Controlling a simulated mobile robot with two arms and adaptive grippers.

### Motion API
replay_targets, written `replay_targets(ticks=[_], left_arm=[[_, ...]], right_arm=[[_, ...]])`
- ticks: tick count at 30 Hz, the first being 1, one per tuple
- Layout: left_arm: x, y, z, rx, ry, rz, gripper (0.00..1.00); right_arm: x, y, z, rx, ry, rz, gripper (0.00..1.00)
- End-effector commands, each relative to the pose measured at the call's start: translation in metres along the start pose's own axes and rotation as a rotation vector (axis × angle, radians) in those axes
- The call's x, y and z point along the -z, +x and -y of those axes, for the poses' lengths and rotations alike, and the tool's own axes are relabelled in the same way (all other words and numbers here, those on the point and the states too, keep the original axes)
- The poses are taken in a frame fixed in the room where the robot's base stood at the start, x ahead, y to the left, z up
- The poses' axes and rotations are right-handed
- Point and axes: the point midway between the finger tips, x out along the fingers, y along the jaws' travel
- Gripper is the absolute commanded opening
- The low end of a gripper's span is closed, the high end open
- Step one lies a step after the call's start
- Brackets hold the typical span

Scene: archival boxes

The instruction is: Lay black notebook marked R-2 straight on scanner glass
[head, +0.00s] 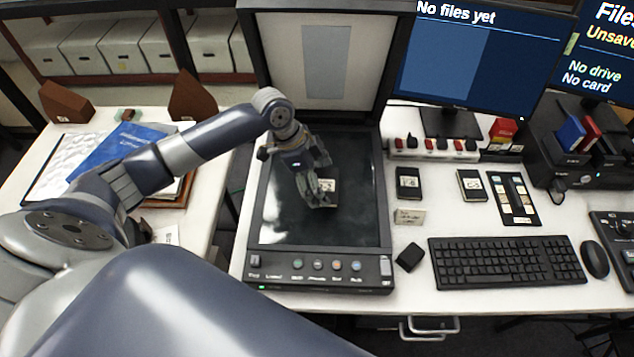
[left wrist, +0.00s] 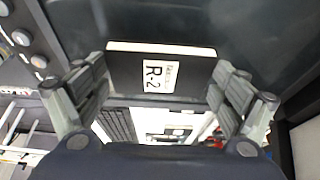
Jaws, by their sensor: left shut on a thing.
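The black notebook marked R-2 (left wrist: 126,68) shows in the left wrist view between the two fingers of my left gripper, its white label facing the camera. In the head view the notebook (head: 329,185) is partly hidden by the gripper, over the middle right part of the dark scanner glass (head: 278,222). My left gripper (head: 319,187) is shut on the notebook. I cannot tell whether the notebook touches the glass. My right gripper is not in view.
The scanner lid (head: 275,60) stands open behind the glass. Two small black labelled items (head: 409,183) (head: 472,185) lie right of the scanner, near a black block (head: 410,257) and a keyboard (head: 506,262). Blue folders (head: 117,147) lie on the left table.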

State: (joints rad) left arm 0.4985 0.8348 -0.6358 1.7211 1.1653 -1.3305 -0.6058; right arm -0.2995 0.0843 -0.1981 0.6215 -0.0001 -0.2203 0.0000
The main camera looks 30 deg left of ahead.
Motion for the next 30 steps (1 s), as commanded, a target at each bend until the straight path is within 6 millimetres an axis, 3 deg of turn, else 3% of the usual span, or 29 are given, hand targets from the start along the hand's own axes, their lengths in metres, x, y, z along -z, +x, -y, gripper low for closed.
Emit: replay_targets(ticks=[5, 14, 24, 25, 26, 30], left_arm=[[-0.007, -0.001, 0.009, -0.001, 0.000, -0.001, 0.64], [-0.020, 0.030, 0.008, -0.001, 0.000, -0.001, 0.64], [-0.022, 0.034, 0.008, 0.000, 0.001, 0.000, 0.64], [-0.022, 0.034, 0.008, 0.000, 0.001, 0.001, 0.94], [-0.021, 0.034, 0.008, 0.000, 0.001, 0.001, 1.00], [-0.021, 0.034, 0.008, 0.000, 0.001, 0.001, 1.00]], right_arm=[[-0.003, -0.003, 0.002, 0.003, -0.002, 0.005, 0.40], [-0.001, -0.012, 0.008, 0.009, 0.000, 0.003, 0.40], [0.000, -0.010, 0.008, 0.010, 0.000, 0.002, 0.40], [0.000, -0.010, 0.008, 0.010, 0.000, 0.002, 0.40], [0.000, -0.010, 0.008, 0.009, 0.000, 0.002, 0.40], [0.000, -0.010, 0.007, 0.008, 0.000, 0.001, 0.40]])
